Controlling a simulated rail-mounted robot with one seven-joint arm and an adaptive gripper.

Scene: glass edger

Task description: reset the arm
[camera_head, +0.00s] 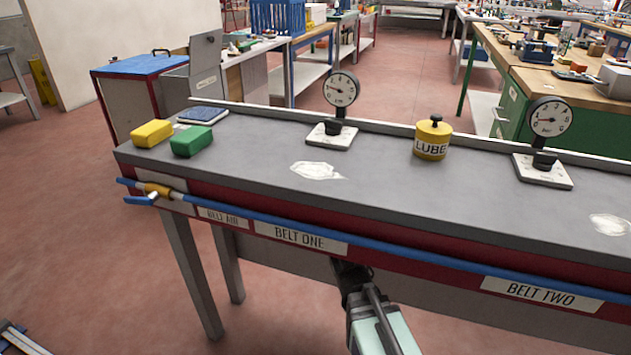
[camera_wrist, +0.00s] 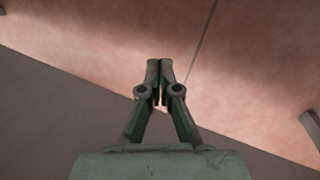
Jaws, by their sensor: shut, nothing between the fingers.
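My gripper (camera_wrist: 160,64) shows in the wrist view with its two fingers together and nothing between them. Behind the fingers I see reddish floor and a grey-brown surface at the left. In the head view the end of my arm shows at the bottom centre, just in front of the bench (camera_head: 260,150) and below its front edge, near the BELT ONE label (camera_head: 297,238). The fingertips are hard to make out there.
On the bench stand a yellow block (camera_head: 152,133), a green block (camera_head: 191,141), two gauges (camera_head: 341,90) (camera_head: 550,117) and a yellow LUBE can (camera_head: 433,138). A blue pipe (camera_head: 400,240) with a yellow valve (camera_head: 158,191) runs along the front. Floor at the lower left is mostly clear.

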